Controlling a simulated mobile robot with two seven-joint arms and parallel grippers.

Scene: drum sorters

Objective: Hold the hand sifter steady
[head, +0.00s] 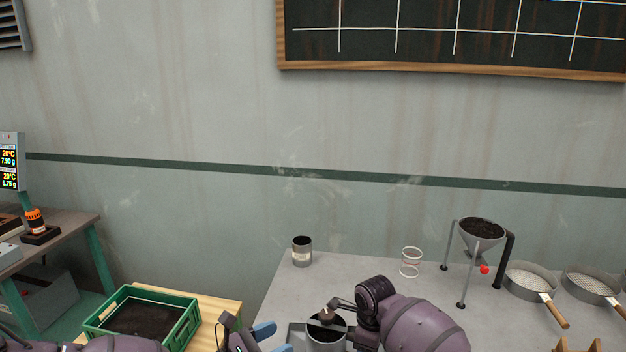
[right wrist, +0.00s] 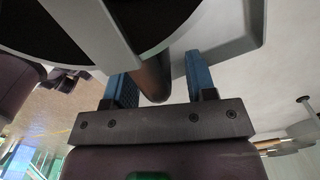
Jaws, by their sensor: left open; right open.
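The hand sifter appears to be the grey, round vessel with dark contents and a flat bar across its top, at the bottom of the head view (head: 325,337). Its rim and dark inside fill the top of the right wrist view (right wrist: 152,45). A short brown handle (right wrist: 153,84) stands between the blue fingers of my right gripper (right wrist: 158,74), which is open; contact cannot be told. My left gripper (head: 273,338), with blue fingertips, is open and empty just left of the vessel, partly cut off by the frame's lower edge.
On the grey table (head: 400,285) stand a dark can (head: 302,251), a clear glass (head: 411,262), a funnel of dark soil on a stand (head: 482,240), and two wooden-handled sieves (head: 530,282). A green crate of soil (head: 190,326) is at left.

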